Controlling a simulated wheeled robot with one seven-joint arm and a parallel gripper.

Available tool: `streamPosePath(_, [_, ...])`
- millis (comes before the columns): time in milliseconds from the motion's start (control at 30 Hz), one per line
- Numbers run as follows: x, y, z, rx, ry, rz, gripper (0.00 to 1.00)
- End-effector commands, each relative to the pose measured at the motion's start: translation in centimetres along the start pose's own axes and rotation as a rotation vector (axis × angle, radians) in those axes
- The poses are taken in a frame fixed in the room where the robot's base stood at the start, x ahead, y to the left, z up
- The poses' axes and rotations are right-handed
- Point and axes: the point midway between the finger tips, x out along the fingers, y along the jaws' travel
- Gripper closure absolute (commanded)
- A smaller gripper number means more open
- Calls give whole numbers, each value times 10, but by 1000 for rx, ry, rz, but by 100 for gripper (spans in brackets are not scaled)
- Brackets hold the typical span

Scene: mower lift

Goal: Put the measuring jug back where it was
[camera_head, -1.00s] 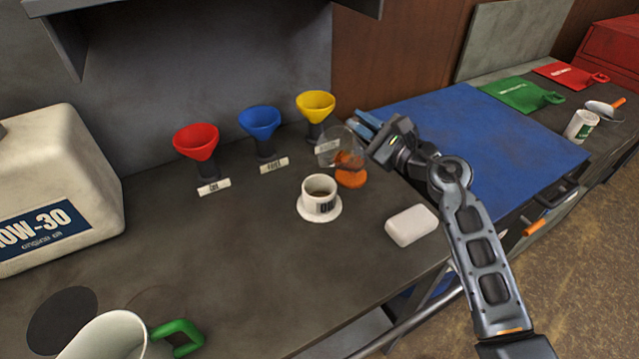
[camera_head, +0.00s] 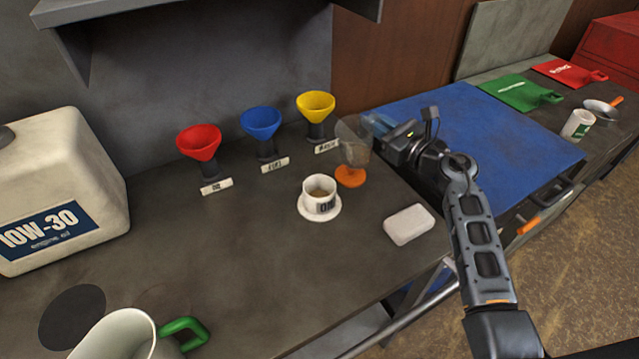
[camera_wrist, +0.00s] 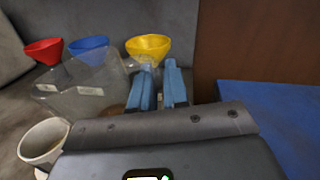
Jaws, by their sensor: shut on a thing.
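The measuring jug (camera_head: 354,139), a clear see-through vessel, stands about upright at the bench's right part, beside the yellow funnel. An orange disc (camera_head: 350,178) shows at its lower end; I cannot tell whether it is the jug's foot or a patch under it, nor whether the jug touches the bench. My gripper (camera_head: 376,122) reaches in from the right, its blue fingers shut on the jug's side. In the wrist view the clear wall of the jug (camera_wrist: 82,88) spreads left of the fingers (camera_wrist: 160,90); the exact contact is hidden.
Red (camera_head: 199,142), blue (camera_head: 261,122) and yellow (camera_head: 316,106) funnels stand behind, with labels. A white mug (camera_head: 319,205) on a saucer and a white block (camera_head: 409,224) stand in front. A green-handled white pitcher (camera_head: 118,338) and an oil can (camera_head: 62,180) are left. A blue mat (camera_head: 500,135) lies right.

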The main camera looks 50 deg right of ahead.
Motion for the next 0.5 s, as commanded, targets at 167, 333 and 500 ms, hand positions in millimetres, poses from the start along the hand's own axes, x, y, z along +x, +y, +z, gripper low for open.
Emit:
streamPosePath(167, [0, -8, -12, 124, 6, -3, 100])
streamPosePath(333, [1, -12, -19, 183, 10, -3, 100])
streamPosePath(500, [1, -12, -20, 199, 10, -1, 100])
